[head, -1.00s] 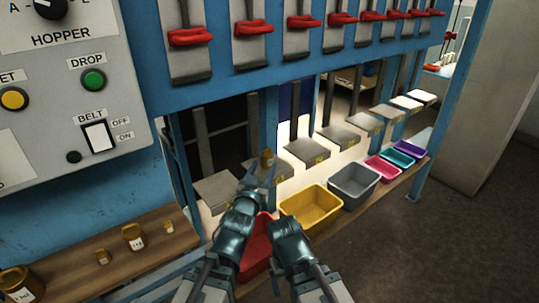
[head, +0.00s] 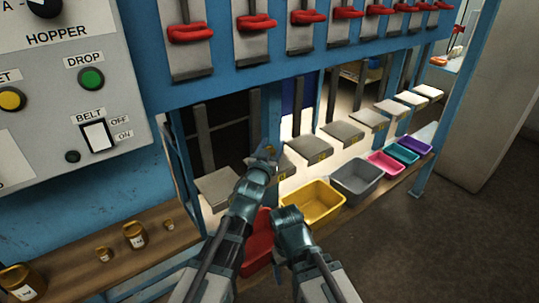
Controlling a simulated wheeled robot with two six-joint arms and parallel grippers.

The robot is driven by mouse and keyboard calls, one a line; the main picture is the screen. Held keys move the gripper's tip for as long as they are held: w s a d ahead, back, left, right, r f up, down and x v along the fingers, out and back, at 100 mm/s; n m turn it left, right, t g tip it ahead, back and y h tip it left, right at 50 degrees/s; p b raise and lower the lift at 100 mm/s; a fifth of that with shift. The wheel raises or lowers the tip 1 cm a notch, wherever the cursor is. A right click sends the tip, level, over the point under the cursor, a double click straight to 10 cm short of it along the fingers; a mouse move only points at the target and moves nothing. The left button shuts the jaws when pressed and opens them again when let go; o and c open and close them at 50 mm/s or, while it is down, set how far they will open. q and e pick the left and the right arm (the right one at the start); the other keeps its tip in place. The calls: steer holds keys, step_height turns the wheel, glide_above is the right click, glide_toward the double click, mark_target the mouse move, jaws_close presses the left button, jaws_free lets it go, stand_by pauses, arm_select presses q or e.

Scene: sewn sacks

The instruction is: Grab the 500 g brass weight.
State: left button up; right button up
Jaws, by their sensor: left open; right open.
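A brass weight (head: 269,149) shows as a small patch at my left gripper (head: 266,155), by the hanging plates; the gripper hides most of it, and I cannot tell whether the jaws touch it. Its marking is not readable. The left gripper is open. My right gripper (head: 286,214) is open, lower down near the red and yellow bins, with nothing seen in it. More brass weights stand on the wooden shelf at lower left: a large one (head: 22,284), a medium one (head: 135,236) and two small ones (head: 103,254) (head: 168,224). Their labels are too small to read.
A row of grey plates (head: 310,150) hangs under red clamps (head: 253,23) on the blue frame. Below are a red bin (head: 258,245), a yellow bin (head: 313,203), a grey bin (head: 356,180) and smaller bins. A control panel (head: 70,100) fills the upper left.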

arm_select(q)
steer(key=shift+s, duration=0.1)
jaws_close()
steer(key=shift+r, duration=0.1)
arm_select(e)
steer(key=shift+r, duration=0.15)
stand_by(0.3)
